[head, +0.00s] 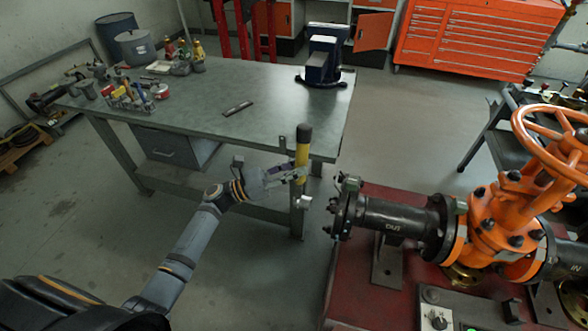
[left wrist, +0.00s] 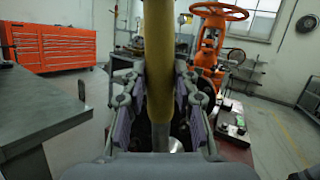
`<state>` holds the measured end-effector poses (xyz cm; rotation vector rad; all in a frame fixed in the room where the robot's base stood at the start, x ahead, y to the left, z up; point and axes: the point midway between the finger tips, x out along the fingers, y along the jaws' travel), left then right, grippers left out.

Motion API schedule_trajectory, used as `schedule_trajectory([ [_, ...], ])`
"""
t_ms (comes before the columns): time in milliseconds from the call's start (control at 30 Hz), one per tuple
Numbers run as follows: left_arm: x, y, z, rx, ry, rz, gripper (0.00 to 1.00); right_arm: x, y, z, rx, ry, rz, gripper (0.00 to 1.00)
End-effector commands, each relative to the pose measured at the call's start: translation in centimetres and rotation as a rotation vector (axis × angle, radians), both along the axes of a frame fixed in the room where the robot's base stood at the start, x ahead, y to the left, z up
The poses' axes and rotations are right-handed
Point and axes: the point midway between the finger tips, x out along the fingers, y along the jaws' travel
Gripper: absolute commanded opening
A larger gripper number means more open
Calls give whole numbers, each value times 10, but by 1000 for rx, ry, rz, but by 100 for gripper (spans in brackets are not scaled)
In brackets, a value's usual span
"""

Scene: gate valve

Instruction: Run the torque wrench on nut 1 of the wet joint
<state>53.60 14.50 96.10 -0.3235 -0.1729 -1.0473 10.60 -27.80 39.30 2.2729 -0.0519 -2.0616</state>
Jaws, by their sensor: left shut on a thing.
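My left gripper (head: 292,175) is shut on the torque wrench (head: 302,155), which has a yellow body and a black upper end. The wrench stands roughly upright in the jaws, with its silver head (head: 304,201) below them. In the left wrist view the yellow wrench (left wrist: 159,60) runs down between the two fingers (left wrist: 158,105). The flanged joint (head: 346,208) at the left end of the dark pipe marked OUT is to the right of the wrench, apart from it. Which nut is nut 1, and whether the joint is wet, I cannot tell. My right gripper is not in view.
The orange gate valve (head: 500,215) and pipe stand on a red base (head: 345,270) with a control box (head: 440,312). A workbench (head: 200,112) with a blue vice (head: 322,60) and several tools is behind my left gripper. Open floor lies at the front left.

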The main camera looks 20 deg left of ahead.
Motion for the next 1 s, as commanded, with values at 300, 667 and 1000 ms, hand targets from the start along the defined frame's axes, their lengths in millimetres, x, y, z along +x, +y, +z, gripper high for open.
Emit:
schedule_trajectory([
  [300,0,-2,6,-13,-6,-1,0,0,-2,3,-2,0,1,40],
  [667,0,-23,6,-13,-6,-2,0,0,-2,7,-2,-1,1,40],
  [1000,0,-37,5,-12,-7,-2,0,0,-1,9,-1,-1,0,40],
])
